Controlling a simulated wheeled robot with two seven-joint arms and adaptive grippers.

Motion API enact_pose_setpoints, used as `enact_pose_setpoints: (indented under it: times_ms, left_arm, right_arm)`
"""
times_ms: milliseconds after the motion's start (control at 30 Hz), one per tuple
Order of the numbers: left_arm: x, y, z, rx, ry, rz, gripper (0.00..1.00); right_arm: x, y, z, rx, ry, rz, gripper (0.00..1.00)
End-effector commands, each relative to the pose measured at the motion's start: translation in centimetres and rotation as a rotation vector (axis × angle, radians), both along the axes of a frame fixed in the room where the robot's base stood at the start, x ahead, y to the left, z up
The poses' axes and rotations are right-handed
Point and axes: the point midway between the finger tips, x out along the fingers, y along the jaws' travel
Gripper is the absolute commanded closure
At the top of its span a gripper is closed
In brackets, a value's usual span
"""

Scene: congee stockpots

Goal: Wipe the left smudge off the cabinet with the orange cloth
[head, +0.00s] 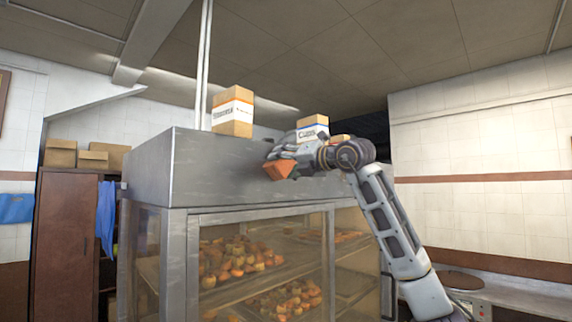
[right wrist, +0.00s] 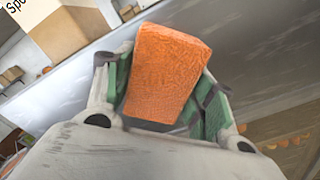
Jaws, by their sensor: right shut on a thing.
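The orange cloth (head: 278,169) is a folded pad in my right gripper (head: 290,165), held at the upper front of the metal cabinet (head: 250,186). In the right wrist view the cloth (right wrist: 168,72) sits between the two green-padded fingers of the gripper (right wrist: 165,110), which are shut on it. I cannot tell whether the cloth touches the metal. The cabinet's grey top panel has faint streaks, and I cannot make out a distinct left smudge. My left gripper is not in view.
Cardboard boxes stand on the cabinet top, one at the middle (head: 233,117) and one labelled Cups (head: 312,132) behind my right gripper. Pastries (head: 240,258) fill shelves behind the glass below. A brown wardrobe (head: 63,240) with boxes on it stands at the left.

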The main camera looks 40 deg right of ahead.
Motion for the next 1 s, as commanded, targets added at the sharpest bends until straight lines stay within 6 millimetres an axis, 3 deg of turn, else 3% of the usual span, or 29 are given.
enact_pose_setpoints:
  times_ms: [267,1000]
  left_arm:
    - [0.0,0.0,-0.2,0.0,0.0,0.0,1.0]
    - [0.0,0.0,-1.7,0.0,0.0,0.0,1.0]
  right_arm:
    - [-0.5,-0.1,0.0,-0.001,-0.001,0.0,0.64]
    - [-5.0,-0.5,0.0,-0.001,-0.002,-0.001,0.64]
